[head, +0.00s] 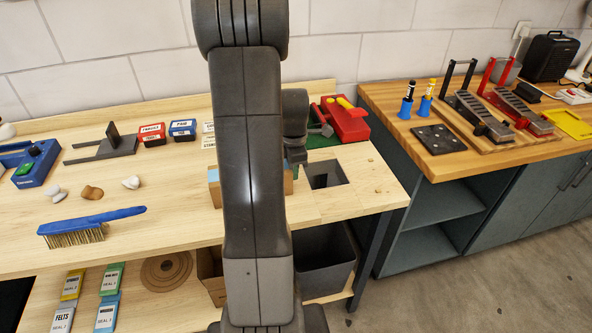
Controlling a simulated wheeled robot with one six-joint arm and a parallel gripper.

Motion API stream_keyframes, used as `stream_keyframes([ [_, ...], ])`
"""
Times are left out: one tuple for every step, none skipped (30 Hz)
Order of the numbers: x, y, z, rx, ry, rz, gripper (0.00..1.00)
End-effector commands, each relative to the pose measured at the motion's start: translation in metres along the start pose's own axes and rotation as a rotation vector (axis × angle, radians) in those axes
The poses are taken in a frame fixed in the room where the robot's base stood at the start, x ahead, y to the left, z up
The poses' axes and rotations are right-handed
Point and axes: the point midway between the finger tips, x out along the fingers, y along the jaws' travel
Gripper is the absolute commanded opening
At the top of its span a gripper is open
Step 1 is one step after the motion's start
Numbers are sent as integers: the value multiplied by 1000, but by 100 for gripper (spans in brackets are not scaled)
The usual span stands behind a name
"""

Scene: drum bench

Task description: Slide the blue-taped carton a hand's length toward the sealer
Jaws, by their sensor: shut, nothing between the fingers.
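A tan carton (214,195) stands on the wooden bench, mostly hidden behind my arm. A bit of blue shows at its top left edge, and a tan part of it shows right of the arm. My gripper (297,170) points down at the carton's right end, partly hidden by my arm. It is shut and empty; whether it touches the carton I cannot tell. I cannot tell for certain which device is the sealer. A blue device (33,166) with a green button stands at the bench's far left.
A square hole (325,174) opens in the bench right of my gripper, above a dark bin (325,265). A red toolbox (346,120) stands behind it. A blue-handled brush (92,226) lies front left. Two lever-arm devices (482,115) (515,108) stand on the right-hand bench.

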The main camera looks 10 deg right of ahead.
Motion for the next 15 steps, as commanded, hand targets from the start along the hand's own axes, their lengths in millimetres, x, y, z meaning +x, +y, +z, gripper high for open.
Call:
stream_keyframes([
  [1,0,-7,-5,0,0,0],
  [1,0,-12,-5,0,0,0],
  [1,0,-19,-6,0,0,0],
  [1,0,-26,-7,0,0,0],
  [1,0,-32,-7,0,0,0],
  [1,0,-42,-8,0,1,0],
  [1,0,-49,-8,0,1,0],
  [1,0,-55,-8,0,0,0],
  [1,0,-64,-8,0,0,0],
  [1,0,-71,-7,0,0,0],
  [1,0,-78,-8,0,0,0],
  [1,0,-86,-7,0,0,0],
  [1,0,-93,-8,0,0,0],
  [1,0,-99,-7,0,0,0],
  [1,0,-108,-8,0,0,0],
])
